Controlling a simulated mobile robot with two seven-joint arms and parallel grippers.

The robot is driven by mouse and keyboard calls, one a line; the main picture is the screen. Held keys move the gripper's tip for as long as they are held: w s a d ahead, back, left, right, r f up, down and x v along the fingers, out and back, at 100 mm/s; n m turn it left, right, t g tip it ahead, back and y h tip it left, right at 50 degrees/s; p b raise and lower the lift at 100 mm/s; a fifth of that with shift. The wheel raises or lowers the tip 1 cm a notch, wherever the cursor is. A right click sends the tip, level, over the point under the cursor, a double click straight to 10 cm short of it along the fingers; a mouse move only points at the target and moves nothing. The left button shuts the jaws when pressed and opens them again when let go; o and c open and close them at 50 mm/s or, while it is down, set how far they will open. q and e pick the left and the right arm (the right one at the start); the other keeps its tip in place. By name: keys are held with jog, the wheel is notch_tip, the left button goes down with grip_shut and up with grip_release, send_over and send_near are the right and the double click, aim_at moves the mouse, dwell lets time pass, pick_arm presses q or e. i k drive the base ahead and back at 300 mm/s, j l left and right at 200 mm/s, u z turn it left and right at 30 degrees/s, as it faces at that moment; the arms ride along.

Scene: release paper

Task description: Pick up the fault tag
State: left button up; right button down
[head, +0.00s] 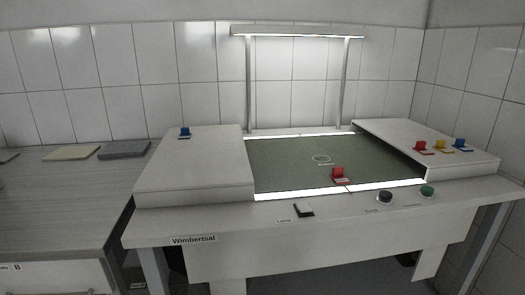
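A small red tag (338,175) stands near the front edge of the dark green inspection surface (285,170), right of the middle. I see no label on it. Another red tag (421,148) stands on the raised right side panel (470,163), beside a yellow tag (441,146) and a blue tag (460,146). A second blue tag (184,133) stands alone on the raised left panel (195,165). I cannot tell from the picture which one is called the fault tag. Neither of my grippers is in view.
A bright strip edges the green surface, under a lamp frame (297,31). A dark switch (304,210), a black button (384,196) and a green button (427,191) sit along the front ledge. A grey side counter (60,195) at left holds flat pads.

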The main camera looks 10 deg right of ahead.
aim_at(337, 176)
jog(key=i+l, duration=0.15)
jog(key=l, duration=0.2)
jog(key=i+l+z, duration=0.1)
jog(key=l, duration=0.3)
jog(key=i+l+z, duration=0.1)
jog(key=l, duration=0.25)
jog(key=i, duration=0.05)
